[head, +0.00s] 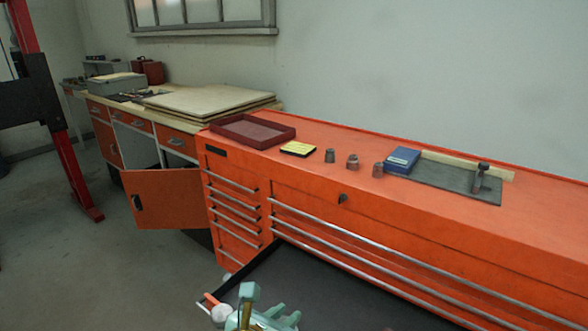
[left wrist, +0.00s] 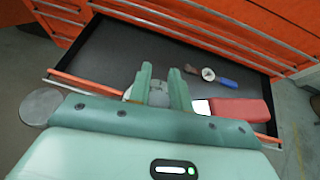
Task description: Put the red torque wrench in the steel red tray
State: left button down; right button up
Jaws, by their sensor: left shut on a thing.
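The dark red tray (head: 252,130) stands empty on the left end of the orange cabinet top. My left gripper (head: 262,305) is low in the head view, at the front of an open drawer (head: 325,290). In the left wrist view, the left gripper (left wrist: 160,78) is shut on a grey, partly hidden object (left wrist: 158,96). A pale rounded piece (left wrist: 129,92) shows beside its left finger, and a red and white piece (head: 221,312) shows beside the gripper in the head view. I cannot identify the red torque wrench with certainty. My right gripper is out of view.
The drawer holds a red box (left wrist: 240,110), a blue-handled tool (left wrist: 228,84) and a round white piece (left wrist: 208,74). On the cabinet are a yellow-black pack (head: 298,149), several small metal pieces (head: 352,162) and a blue box (head: 402,159). A cabinet door (head: 165,198) hangs open at left.

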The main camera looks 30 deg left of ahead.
aim_at(258, 131)
jog(key=j+z, duration=0.25)
jog(key=z, duration=0.2)
jog(key=i+j+z, duration=0.1)
jog(key=j+z, duration=0.5)
jog(key=z, duration=0.25)
jog(key=k+j, duration=0.1)
jog(key=j, duration=0.5)
jog(key=k+j, duration=0.1)
jog(key=j, duration=0.5)
jog(key=k+j, duration=0.1)
jog(key=j, duration=0.5)
jog(key=k+j, duration=0.1)
jog(key=j, duration=0.55)
jog(key=k+j, duration=0.1)
jog(key=j, duration=0.5)
